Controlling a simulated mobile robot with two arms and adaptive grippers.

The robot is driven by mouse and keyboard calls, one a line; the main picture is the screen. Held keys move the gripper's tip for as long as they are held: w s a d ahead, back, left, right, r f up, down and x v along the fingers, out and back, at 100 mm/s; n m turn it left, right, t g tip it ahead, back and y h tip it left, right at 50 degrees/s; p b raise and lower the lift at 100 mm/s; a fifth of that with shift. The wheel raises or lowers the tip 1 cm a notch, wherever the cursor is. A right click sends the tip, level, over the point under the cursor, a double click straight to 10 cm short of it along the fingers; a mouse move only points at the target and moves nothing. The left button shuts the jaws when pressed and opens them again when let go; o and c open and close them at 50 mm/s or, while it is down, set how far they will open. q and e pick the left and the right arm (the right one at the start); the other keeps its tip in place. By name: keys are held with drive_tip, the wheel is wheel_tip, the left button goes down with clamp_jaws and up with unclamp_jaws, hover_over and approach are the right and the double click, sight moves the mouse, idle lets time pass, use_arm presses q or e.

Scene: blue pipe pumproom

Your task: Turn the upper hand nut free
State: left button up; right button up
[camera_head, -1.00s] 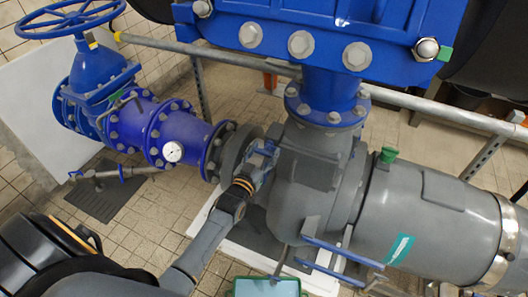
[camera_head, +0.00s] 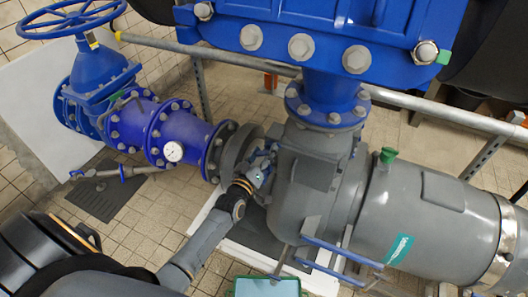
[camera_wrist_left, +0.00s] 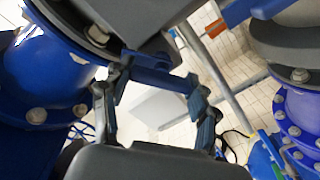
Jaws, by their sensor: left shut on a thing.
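My left gripper (camera_head: 260,170) is at the grey pump casing (camera_head: 305,190), close to the flange where the blue pipe joins it. In the left wrist view its two fingers (camera_wrist_left: 158,108) show on either side of a blue bar (camera_wrist_left: 150,77), which seems to be part of the upper hand nut. The gripper is shut on it. In the head view the fingers and wrist hide most of the nut, so its thread and seat cannot be seen. My right gripper is not in view.
A blue pipe (camera_head: 130,125) with a gauge (camera_head: 173,151) and a handwheel (camera_head: 70,18) lies to the left. Blue bars (camera_head: 342,252) project at the casing's lower right. A grey rail (camera_head: 440,110) runs behind. Tiled floor (camera_head: 140,215) is open at lower left.

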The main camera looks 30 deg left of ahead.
use_arm(q)
drive_tip(key=n+b, duration=0.1)
drive_tip(key=n, duration=0.4)
drive_tip(key=shift+a+f+n, duration=0.1)
drive_tip(key=shift+f+n, duration=0.05)
drive_tip(key=shift+n, duration=0.15)
drive_tip(key=n+b, duration=0.1)
drive_tip(key=n, duration=0.4)
drive_tip(key=shift+n, duration=0.3)
drive_tip(key=o, duration=1.2)
drive_tip(key=shift+c, duration=0.2)
drive_tip(key=s, duration=1.2)
drive_tip(key=shift+d, duration=0.3)
drive_tip(key=shift+f, duration=0.1)
